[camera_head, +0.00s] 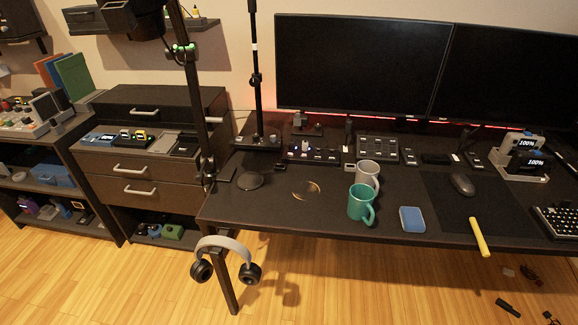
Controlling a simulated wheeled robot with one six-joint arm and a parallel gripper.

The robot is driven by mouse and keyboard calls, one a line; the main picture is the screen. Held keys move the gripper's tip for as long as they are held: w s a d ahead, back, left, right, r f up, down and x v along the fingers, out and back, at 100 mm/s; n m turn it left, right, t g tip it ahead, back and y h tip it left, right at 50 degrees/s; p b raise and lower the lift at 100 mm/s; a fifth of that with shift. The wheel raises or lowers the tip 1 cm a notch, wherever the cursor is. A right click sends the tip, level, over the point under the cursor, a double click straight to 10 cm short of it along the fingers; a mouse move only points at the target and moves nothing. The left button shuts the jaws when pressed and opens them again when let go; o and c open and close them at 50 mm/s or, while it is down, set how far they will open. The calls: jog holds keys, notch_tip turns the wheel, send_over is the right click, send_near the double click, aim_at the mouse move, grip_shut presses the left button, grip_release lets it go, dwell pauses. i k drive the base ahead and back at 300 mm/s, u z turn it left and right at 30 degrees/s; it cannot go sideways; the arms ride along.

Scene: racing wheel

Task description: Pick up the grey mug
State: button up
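The grey mug (369,171) stands upright on the dark desk (275,208), right of the picture's middle. A teal mug (359,204) stands just in front of it and hides its lower part. I cannot tell whether the two mugs touch. The teal mug's handle faces right. My gripper is not in view.
A blue pad (411,218) and a yellow stick (480,237) lie near the front edge. A mouse (462,185) lies at right, control boxes (378,148) behind the mugs. A black pole (256,90) stands left; headphones (226,258) hang in front. The desk left of the mugs is mostly clear.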

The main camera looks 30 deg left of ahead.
aim_at(369, 181)
jog(key=u, duration=0.9)
jog(key=i, duration=1.2)
jog(key=u, duration=0.5)
